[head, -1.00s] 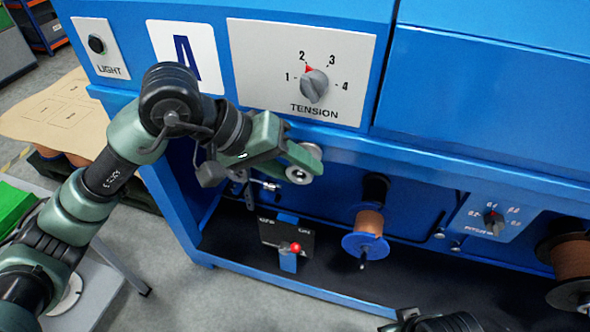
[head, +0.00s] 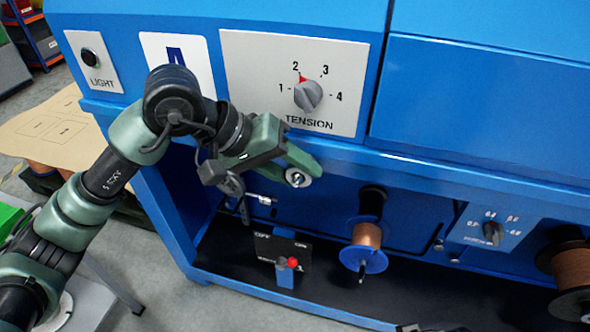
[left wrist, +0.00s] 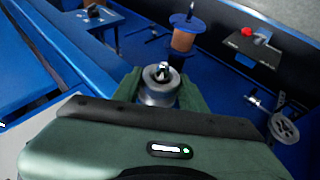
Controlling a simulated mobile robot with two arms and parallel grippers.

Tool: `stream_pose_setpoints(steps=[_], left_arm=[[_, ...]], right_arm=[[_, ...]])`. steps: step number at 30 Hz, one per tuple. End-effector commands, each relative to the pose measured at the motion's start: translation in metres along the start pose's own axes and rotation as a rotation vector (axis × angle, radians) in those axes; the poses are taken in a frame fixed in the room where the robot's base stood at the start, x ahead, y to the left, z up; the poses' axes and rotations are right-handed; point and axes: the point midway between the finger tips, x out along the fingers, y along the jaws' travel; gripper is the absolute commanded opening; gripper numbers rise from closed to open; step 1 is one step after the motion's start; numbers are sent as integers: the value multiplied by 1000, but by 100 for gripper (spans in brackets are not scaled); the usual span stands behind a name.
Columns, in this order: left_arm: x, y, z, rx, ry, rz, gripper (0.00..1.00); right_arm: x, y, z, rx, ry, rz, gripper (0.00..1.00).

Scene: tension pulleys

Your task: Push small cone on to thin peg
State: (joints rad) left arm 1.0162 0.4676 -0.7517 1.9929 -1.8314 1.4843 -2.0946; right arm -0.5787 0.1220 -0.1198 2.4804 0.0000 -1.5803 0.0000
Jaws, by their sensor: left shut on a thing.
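My left gripper (head: 300,173) is shut on a small metallic cone (head: 297,178), in front of the blue machine below the tension panel. In the left wrist view the cone (left wrist: 158,91) sits between the green fingers (left wrist: 160,88). A bright tip shows at the centre of its face, perhaps the end of the thin peg. The rest of the peg is hidden, so I cannot tell how far the cone is on it. My right gripper is not in view.
A copper wire spool (head: 366,237) with a blue flange and a red-tipped lever (head: 292,262) are below and close by. Another spool (head: 573,270) is at the far right. The tension dial (head: 307,96) is above. The black shelf floor has bare room.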

Motion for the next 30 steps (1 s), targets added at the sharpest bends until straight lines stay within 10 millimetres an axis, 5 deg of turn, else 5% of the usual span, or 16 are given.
stream_pose_setpoints(steps=[26,27,30], left_arm=[[0,0,-3,0,4,1,0],[0,0,-3,0,4,1,53],[0,0,-2,0,3,1,67]], right_arm=[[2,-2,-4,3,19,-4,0],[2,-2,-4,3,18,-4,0],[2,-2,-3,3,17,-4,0]])
